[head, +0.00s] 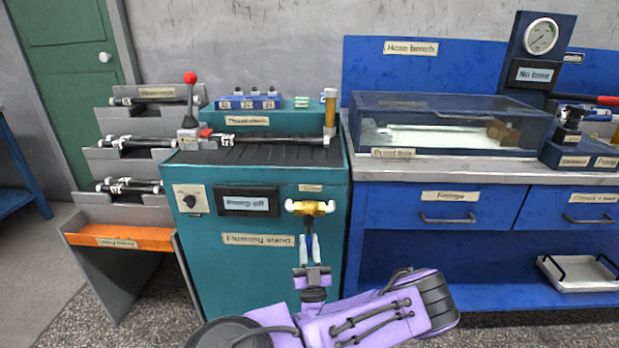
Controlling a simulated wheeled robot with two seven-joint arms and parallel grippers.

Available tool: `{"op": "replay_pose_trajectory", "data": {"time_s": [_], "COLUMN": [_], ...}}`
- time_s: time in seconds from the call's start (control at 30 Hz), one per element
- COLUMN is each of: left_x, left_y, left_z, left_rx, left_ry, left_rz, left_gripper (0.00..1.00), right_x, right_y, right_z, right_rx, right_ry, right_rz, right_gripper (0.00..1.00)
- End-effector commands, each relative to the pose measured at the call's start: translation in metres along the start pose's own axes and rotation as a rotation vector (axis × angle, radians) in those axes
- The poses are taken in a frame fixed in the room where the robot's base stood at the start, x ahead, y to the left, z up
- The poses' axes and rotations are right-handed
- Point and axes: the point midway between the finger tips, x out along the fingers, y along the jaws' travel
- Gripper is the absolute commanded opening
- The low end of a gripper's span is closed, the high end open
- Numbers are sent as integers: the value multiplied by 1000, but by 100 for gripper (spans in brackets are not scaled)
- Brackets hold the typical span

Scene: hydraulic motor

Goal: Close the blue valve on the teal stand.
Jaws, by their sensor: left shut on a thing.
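The teal stand (262,278) stands in the middle of the head view, labelled as a flushing stand. A brass-yellow valve body (310,208) with pale ends sits on its front at the right. The blue valve handle (308,226) hangs down from this body, pointing roughly straight down. My left gripper (309,240) reaches up from below, its two fingers shut on the lower part of the blue handle and hiding its end. My right gripper is not in view.
A dial switch (190,199) and a "Pump off" display (248,202) are on the stand's front. A red-knobbed lever (190,98) and a hose lie on top. A grey rack (133,150) is at left, a blue bench (440,230) at right.

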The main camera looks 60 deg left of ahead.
Motion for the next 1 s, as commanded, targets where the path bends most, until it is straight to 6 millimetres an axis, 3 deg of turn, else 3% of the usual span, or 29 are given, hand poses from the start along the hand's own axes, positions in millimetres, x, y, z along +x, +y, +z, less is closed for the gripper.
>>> {"op": "replay_pose_trajectory", "data": {"time_s": [0.2, 0.23, 0.3, 0.63, 1.0], "left_x": [1, 1, 1, -6, -87], "left_y": [0, 0, 0, 1, 1], "left_z": [0, 0, 0, 1, 2], "left_rx": [1, 1, 0, -1, -1], "left_ry": [2, 2, 2, -1, -1], "left_rz": [-1, -1, -1, 1, 2], "left_gripper": [0, 28, 42, 42, 42], "right_x": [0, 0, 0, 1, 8], "right_y": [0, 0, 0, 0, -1], "right_z": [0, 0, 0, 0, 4], "right_rx": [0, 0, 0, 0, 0], "right_ry": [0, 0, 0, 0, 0], "right_rz": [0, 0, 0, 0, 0], "right_gripper": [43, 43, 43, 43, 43]}}
